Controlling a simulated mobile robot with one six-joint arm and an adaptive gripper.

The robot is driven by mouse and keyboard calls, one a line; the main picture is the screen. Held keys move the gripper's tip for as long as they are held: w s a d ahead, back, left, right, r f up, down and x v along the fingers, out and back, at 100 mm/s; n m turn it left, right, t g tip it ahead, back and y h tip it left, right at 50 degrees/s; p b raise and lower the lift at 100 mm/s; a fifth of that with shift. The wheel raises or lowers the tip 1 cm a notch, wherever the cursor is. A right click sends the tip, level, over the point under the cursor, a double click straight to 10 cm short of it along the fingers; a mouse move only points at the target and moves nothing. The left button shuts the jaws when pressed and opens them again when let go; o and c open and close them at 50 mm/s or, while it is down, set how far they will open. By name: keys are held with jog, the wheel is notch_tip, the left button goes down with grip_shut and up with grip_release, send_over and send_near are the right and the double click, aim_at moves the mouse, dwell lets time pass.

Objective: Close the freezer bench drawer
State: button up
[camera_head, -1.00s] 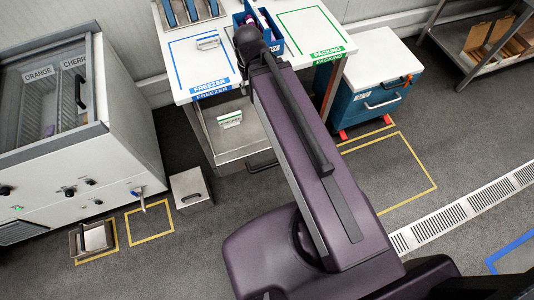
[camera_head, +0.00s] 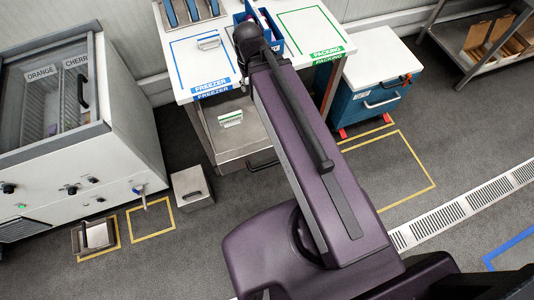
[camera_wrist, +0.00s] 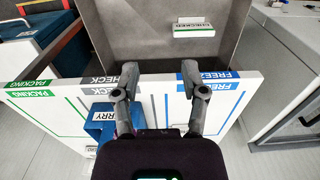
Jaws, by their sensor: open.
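The freezer bench drawer (camera_head: 257,140) stands pulled out below the white bench top (camera_head: 192,61). It is a grey metal box with a dark handle (camera_head: 263,165) on its front. A small green-and-white block marked CHECKED (camera_head: 231,119) lies inside; it also shows in the wrist view (camera_wrist: 194,28). In the wrist view, the open drawer (camera_wrist: 150,35) lies beyond the bench edge. My gripper (camera_wrist: 160,74) is open and empty, with its fingers over the bench's labelled edge. Whether the fingers touch it I cannot tell. In the head view my arm hides the gripper and part of the drawer.
A blue holder marked CHERRY (camera_wrist: 103,128) stands on the bench near my gripper. A freezer cabinet (camera_head: 135,110) stands left, with a grey box (camera_head: 192,188) on the floor. A blue cooler (camera_head: 370,105) stands right of the bench.

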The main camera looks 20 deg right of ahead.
jog(key=shift+f, duration=0.25)
jog(key=c, duration=0.7)
jog(key=shift+f+b, duration=0.4)
jog(key=shift+b, duration=0.25)
grip_shut()
jog(key=shift+f+b, duration=0.55)
jog(key=shift+f, duration=0.05)
